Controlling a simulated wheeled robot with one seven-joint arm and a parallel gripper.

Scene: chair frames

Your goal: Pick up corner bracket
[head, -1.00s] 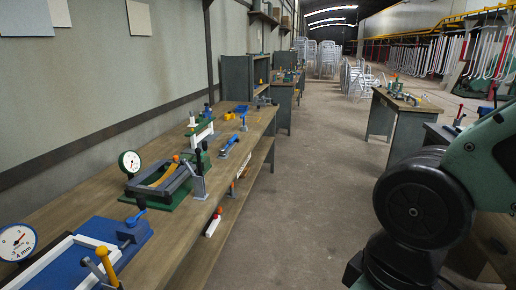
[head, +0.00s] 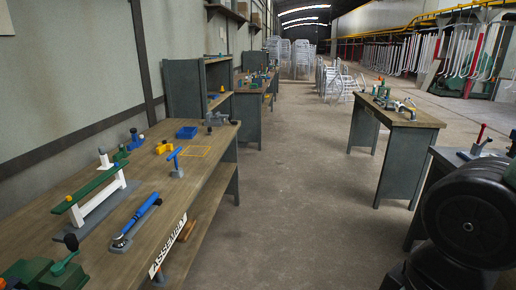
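I cannot pick out a corner bracket for certain at this distance. A small yellow piece (head: 163,147) lies on the long wooden bench (head: 115,208) at the left, but its shape is too small to tell. A blue open bin (head: 187,132) stands behind it, and its contents are hidden. An empty yellow outline (head: 195,152) is marked on the bench to the right. My gripper is not in view; only a dark round joint of my arm shows at the lower right.
On the bench are a green bar on a white stand (head: 100,195), a blue-handled tool (head: 137,218) and a blue T-handled clamp (head: 176,160). A table with small items (head: 408,117) and a bench with a red-handled clamp (head: 480,140) stand at the right. The aisle floor (head: 290,210) is clear.

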